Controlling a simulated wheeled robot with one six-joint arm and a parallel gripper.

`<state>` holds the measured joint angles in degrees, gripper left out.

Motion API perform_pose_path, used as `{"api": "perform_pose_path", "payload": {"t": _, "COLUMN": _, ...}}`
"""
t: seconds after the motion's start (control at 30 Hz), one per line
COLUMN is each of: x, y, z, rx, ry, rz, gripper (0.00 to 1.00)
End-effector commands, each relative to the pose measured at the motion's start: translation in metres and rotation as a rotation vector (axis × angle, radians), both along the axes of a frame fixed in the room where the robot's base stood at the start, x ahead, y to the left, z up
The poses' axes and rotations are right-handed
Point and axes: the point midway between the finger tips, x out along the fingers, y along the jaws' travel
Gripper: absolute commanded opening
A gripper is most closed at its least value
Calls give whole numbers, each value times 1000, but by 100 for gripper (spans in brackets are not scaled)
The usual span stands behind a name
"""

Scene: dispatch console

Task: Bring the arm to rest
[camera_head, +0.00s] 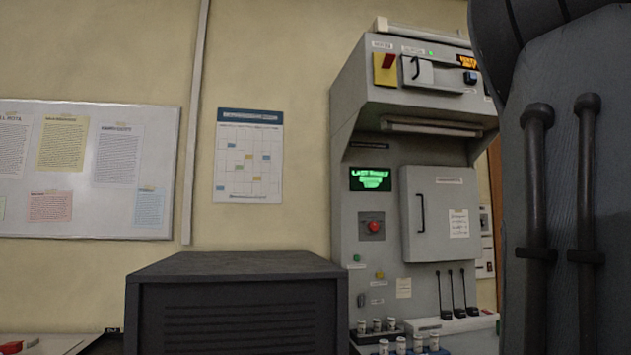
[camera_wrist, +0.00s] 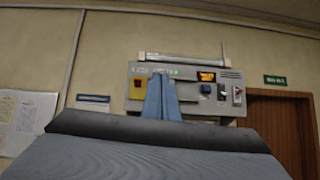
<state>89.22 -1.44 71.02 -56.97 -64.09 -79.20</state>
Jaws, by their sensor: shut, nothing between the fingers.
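My gripper (camera_wrist: 161,84) shows in the wrist view as two blue-grey fingers pressed together with nothing between them. They point up in front of the upper part of the grey console (camera_wrist: 209,90) and hide a piece of it. I cannot tell the distance between them; no contact shows. In the head view my dark arm fills the right edge, and the gripper is out of that picture. The grey console also stands there (camera_head: 387,231), just left of my arm, with a closed door (camera_head: 438,238) and a green-lit screen (camera_head: 370,179).
A dark louvred cabinet (camera_head: 238,310) stands low in front of the console's left side. Several small white cylinders (camera_head: 401,345) stand at the console's foot. A whiteboard (camera_head: 84,222) hangs at left. A brown door (camera_wrist: 278,122) is at right in the wrist view.

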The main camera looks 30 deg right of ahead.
Motion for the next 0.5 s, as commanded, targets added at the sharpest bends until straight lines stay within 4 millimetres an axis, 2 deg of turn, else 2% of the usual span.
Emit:
{"api": "perform_pose_path", "payload": {"t": 0.27, "x": 29, "y": -26, "z": -26, "rx": 186, "ry": -85, "rz": 80, "gripper": 0}}
{"api": "perform_pose_path", "payload": {"t": 0.37, "x": 46, "y": -39, "z": -42, "rx": 287, "ry": -126, "rz": 121, "gripper": 0}}
{"api": "perform_pose_path", "payload": {"t": 0.5, "x": 78, "y": -57, "z": -74, "rx": 463, "ry": -188, "rz": 188, "gripper": 0}}
